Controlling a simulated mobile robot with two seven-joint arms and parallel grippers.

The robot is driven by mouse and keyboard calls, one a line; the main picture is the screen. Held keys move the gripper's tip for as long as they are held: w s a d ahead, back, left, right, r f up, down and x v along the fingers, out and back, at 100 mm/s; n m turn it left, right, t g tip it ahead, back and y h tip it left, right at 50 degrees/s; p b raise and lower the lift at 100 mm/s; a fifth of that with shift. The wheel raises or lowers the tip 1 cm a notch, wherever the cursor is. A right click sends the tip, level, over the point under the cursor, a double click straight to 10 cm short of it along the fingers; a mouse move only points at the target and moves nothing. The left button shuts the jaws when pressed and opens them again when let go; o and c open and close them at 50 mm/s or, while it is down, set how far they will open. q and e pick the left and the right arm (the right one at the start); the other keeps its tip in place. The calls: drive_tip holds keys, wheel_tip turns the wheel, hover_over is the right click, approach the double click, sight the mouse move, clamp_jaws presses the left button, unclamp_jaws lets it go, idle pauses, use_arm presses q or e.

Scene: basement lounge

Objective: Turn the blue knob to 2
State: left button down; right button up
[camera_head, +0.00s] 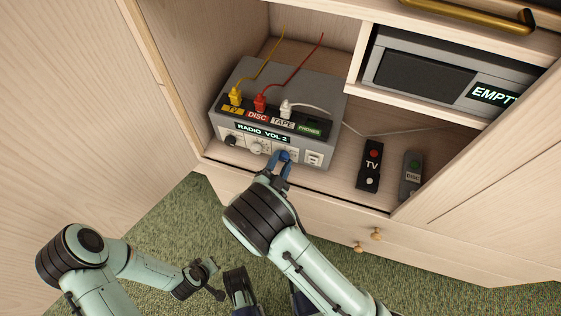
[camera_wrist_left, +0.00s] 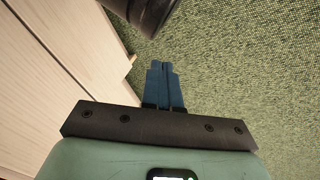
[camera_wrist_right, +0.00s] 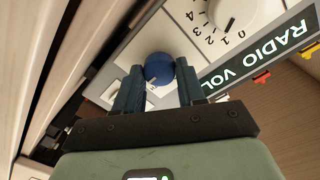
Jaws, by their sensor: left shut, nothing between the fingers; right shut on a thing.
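The blue knob (camera_head: 285,155) is on the front panel of the grey radio box (camera_head: 330,112), low and right of centre. My right gripper (camera_head: 281,166) is shut on it, with one finger on each side. The right wrist view shows the round blue knob (camera_wrist_right: 158,67) between the two fingertips (camera_wrist_right: 158,85). The box display (camera_head: 262,132) reads "RADIO VOL 2". The blue knob's own pointer and scale are hidden or too small to read. My left gripper (camera_wrist_left: 163,68) is shut and empty, over the green carpet.
A white knob (camera_wrist_right: 233,12) with a numbered scale sits beside the blue one, and a white switch (camera_head: 313,158) on its other side. Plugs with cables stand on the box top. Two remotes (camera_head: 370,165) lie to the right on the shelf. Cabinet walls enclose the box.

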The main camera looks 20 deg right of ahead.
drive_tip(key=o, duration=1.1)
drive_tip(key=shift+c, duration=0.2)
use_arm(q)
drive_tip(key=shift+g, duration=0.5)
drive_tip(key=s, duration=0.1)
drive_tip(key=s+d+r+p, duration=0.1)
drive_tip(key=s+r+p, duration=0.1)
drive_tip(key=shift+s+d, duration=0.1)
drive_tip(key=shift+d, duration=0.25)
use_arm(e)
drive_tip(key=v, duration=1.3)
drive_tip(key=shift+s, duration=0.2)
use_arm(q)
drive_tip(key=shift+a, duration=0.1)
use_arm(e)
drive_tip(key=shift+a+f, duration=0.15)
